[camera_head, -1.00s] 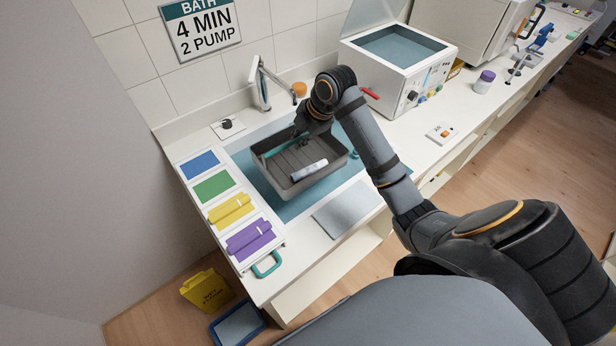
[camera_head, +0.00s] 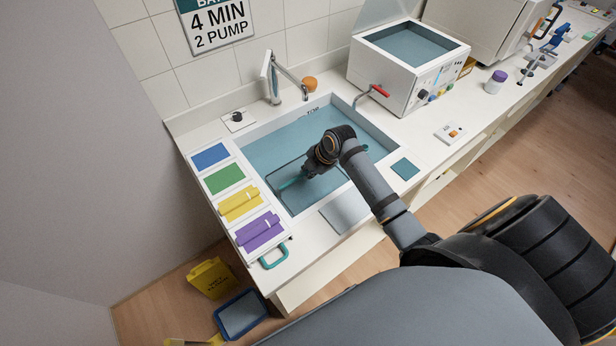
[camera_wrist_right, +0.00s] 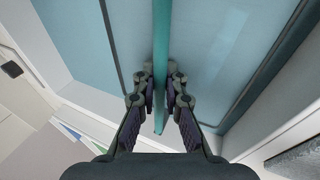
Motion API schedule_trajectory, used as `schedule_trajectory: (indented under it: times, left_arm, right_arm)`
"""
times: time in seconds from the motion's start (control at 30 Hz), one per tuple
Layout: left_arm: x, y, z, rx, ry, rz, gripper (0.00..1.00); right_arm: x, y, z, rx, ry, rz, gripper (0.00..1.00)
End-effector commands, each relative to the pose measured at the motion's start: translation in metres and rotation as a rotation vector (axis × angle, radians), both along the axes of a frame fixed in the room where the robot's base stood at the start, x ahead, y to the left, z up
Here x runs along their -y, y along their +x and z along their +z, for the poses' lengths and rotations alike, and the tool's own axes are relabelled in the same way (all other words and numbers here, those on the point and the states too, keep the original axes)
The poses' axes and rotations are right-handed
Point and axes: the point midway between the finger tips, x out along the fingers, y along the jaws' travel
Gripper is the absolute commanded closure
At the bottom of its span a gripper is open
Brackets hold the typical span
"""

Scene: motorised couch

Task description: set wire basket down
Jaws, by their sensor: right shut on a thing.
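The wire basket (camera_head: 277,178) shows in the head view as a thin dark rim in the front part of the blue-filled sink (camera_head: 262,150). Its inside looks the same blue as the sink, and no contents can be made out. My right gripper (camera_head: 304,176) is over the basket, with the arm covering part of the rim. In the right wrist view, the right gripper (camera_wrist_right: 160,88) is shut on a teal bar (camera_wrist_right: 162,40), the basket's handle, and a dark rim (camera_wrist_right: 282,62) runs beside it. My left gripper is not in view.
A faucet (camera_head: 272,80) stands behind the sink. Blue, green, yellow and purple panels (camera_head: 223,180) line the counter at left. A white machine (camera_head: 385,85) with a red-tipped lever stands at right rear. A yellow bin (camera_head: 212,278) and blue tray (camera_head: 241,315) are on the floor.

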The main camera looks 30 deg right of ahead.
Motion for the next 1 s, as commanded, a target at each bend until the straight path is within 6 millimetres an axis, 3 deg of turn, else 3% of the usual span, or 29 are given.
schedule_trajectory:
  times: [0.3, 0.5, 0.53, 0.7, 1.0]
  left_arm:
    - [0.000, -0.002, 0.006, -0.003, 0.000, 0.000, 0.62]
    - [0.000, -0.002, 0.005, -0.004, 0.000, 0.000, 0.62]
    - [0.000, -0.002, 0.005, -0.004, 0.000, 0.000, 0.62]
    - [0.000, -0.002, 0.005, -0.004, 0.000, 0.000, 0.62]
    - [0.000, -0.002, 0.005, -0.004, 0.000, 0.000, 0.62]
  right_arm:
    - [0.000, 0.000, -0.037, 0.000, -0.001, 0.000, 1.00]
    - [0.000, 0.000, -0.038, 0.001, -0.001, 0.000, 1.00]
    - [0.000, 0.000, -0.038, -0.001, -0.001, 0.000, 0.89]
    - [0.000, 0.000, -0.038, -0.001, -0.001, 0.000, 0.67]
    - [0.001, -0.001, -0.036, 0.000, -0.001, 0.000, 0.67]
